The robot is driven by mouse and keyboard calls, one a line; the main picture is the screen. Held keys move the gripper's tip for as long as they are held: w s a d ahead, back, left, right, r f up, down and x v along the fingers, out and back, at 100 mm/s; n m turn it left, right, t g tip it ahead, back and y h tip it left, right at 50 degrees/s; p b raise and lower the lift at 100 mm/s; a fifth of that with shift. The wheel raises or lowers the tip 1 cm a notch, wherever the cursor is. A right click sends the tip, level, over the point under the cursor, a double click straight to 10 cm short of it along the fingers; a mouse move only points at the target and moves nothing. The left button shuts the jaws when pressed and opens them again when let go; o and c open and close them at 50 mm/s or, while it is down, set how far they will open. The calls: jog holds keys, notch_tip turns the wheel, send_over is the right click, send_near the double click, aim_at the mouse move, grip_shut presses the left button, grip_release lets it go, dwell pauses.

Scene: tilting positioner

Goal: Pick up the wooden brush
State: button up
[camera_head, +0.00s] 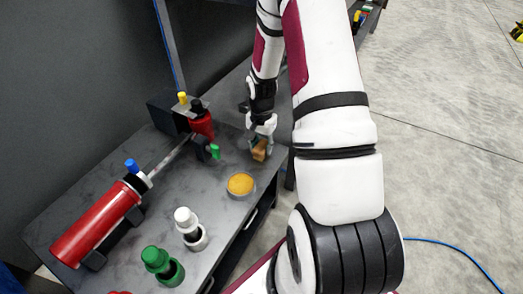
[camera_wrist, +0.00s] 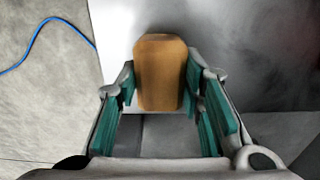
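The wooden brush (camera_wrist: 160,72) is a tan-brown block with rounded corners, between the two teal-padded fingers of my gripper (camera_wrist: 161,88) in the wrist view. The pads lie close along both its sides with no clear gap. In the head view the brush (camera_head: 260,151) shows small below my gripper (camera_head: 261,146), near the right edge of the dark table (camera_head: 225,225). Whether it touches the table top is hard to tell. Its lower part is partly hidden by the fingers.
A round dish with yellow-orange contents (camera_head: 240,184) stands in front of the brush. A red-and-black part (camera_head: 202,123) is to the left. Open floor lies right.

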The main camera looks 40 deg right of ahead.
aim_at(262, 145)
jog(key=c, duration=0.4)
jog(key=shift+r+p, duration=0.55)
jog(key=shift+r, duration=0.35)
notch_tip(262, 145, up, 2)
jog(key=shift+r+p, duration=0.15)
jog(key=shift+p, duration=0.5)
jog(key=s+d+p, duration=0.1)
jog(key=s+p, duration=0.2)
jog(key=s, duration=1.3)
jog(key=shift+d+r, duration=0.15)
jog(key=shift+r, duration=0.3)
jog(key=o, duration=0.6)
jog(key=c, duration=0.4)
